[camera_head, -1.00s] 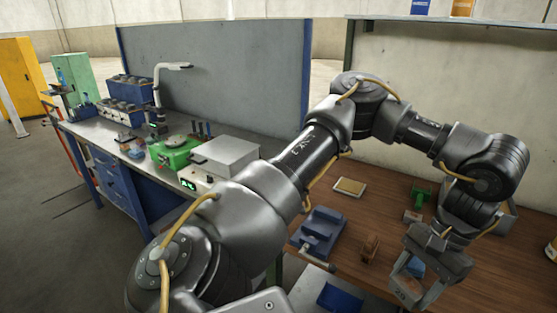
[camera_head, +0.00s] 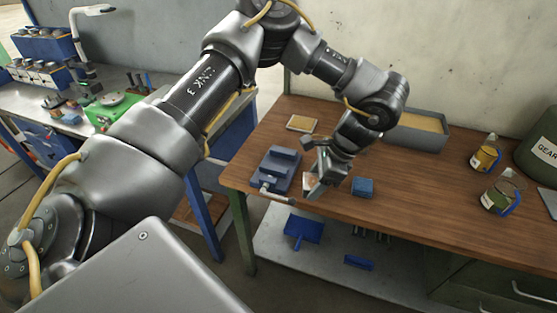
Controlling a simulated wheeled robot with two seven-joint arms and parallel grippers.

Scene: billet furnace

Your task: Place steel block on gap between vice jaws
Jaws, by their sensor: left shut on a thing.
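The blue vice (camera_head: 277,168) stands near the left front of the wooden bench, with its jaws upward and a pale handle (camera_head: 276,195) at its front. My left gripper (camera_head: 316,186) is just right of the vice, pointing down above the bench. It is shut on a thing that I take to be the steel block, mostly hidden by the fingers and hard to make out. The gap between the vice jaws looks empty. My right gripper is not in view.
A blue block (camera_head: 363,187) lies right of my left gripper. A yellow-topped pad (camera_head: 302,123) lies behind the vice and a grey tray (camera_head: 420,132) stands at the back. The bench's middle right is clear.

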